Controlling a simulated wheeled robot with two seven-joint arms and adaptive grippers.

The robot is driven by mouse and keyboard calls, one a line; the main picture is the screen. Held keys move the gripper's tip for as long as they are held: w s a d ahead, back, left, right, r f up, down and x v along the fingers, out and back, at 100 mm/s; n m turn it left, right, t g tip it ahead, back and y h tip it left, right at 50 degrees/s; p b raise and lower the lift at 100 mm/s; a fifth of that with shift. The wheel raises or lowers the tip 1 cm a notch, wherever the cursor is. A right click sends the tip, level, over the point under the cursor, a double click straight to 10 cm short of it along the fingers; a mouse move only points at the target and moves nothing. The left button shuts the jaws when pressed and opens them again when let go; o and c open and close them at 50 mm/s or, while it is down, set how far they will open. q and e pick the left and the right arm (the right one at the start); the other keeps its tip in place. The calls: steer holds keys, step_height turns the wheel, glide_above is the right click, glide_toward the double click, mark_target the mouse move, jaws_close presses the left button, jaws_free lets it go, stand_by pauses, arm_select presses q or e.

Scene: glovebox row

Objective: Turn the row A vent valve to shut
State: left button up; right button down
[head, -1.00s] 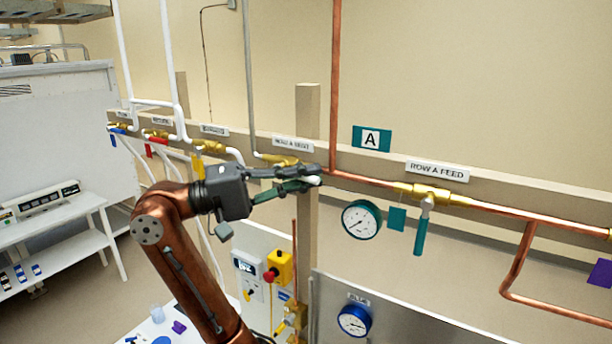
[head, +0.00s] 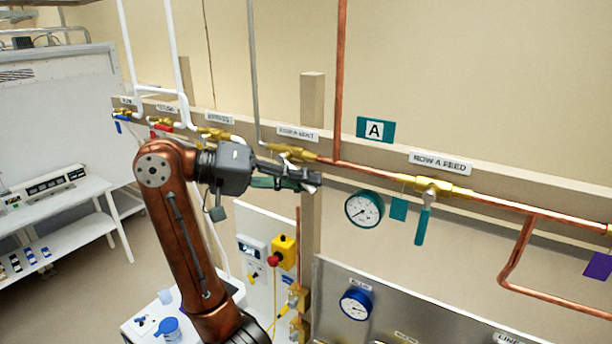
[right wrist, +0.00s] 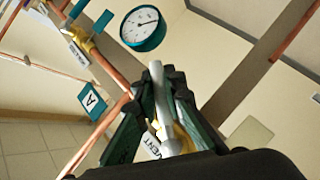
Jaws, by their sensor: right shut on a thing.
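The brass row A vent valve (head: 290,153) sits on the rail below its "ROW A VENT" label (head: 297,133), where the grey pipe comes down. My right gripper (head: 312,181) is just below and right of the valve, its fingers pointing right and slightly down. In the right wrist view, the gripper (right wrist: 160,90) is shut on a pale grey lever (right wrist: 164,112). Brass of the valve (right wrist: 183,138) shows behind it. In the head view the fingers hide most of the lever, so its exact angle is hard to tell. My left gripper is out of view.
The row A feed valve (head: 430,185) with its teal lever (head: 422,226) and a teal-rimmed gauge (head: 364,209) are to the right. Other valves (head: 215,133) line the rail to the left. A wooden post (head: 312,100) stands behind the fingers.

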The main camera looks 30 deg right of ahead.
steer(key=shift+f, duration=0.4)
steer(key=c, duration=2.4)
jaws_free()
steer(key=o, duration=0.4)
steer(key=shift+s+r, duration=0.2)
steer(key=shift+w, duration=0.1)
steer(key=shift+v, duration=3.8)
